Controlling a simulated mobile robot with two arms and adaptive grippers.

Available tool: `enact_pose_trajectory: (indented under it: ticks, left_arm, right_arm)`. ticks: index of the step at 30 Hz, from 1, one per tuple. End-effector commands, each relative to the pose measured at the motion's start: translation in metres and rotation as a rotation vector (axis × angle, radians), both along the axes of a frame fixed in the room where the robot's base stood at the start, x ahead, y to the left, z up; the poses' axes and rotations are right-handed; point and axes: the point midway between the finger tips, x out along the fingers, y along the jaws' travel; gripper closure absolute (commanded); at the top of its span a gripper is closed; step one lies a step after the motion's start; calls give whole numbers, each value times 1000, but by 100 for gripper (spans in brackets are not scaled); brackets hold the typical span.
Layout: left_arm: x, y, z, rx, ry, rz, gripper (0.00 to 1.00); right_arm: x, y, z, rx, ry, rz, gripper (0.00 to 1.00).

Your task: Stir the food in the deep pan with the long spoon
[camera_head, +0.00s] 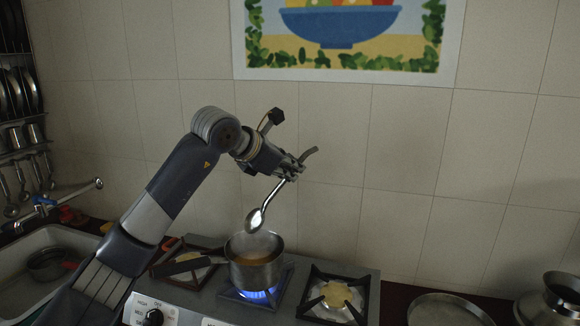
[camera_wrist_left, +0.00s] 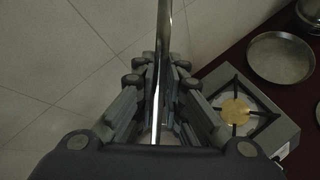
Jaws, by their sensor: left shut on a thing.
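My left gripper (camera_head: 292,168) is shut on the handle of the long metal spoon (camera_head: 256,219). The spoon tilts down to the left, and its bowl hangs just above the rim of the deep pan. The deep pan (camera_head: 258,275) sits on a lit burner with a blue flame, its handle pointing left. Orange-brown food (camera_head: 252,259) shows inside it. In the left wrist view the spoon's shiny handle (camera_wrist_left: 163,50) runs upright between the fingers of my left gripper (camera_wrist_left: 160,85). The pan is not visible in that view. My right gripper is not in view.
The stove (camera_head: 200,305) has an unlit burner (camera_head: 337,296) on the right. A round metal tray (camera_head: 447,310) and a metal pot (camera_head: 560,300) stand farther right. A sink (camera_head: 30,245) lies at left. The tiled wall (camera_head: 400,180) is close behind.

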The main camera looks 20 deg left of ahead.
Motion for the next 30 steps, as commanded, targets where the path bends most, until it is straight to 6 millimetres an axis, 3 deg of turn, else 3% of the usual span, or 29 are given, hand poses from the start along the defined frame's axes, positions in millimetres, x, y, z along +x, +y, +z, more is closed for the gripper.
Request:
enact_pose_trajectory:
  ticks: [30]
  left_arm:
    - [0, 0, -86, 1, 1, 0, 100]
  right_arm:
    - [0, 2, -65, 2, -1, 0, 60]
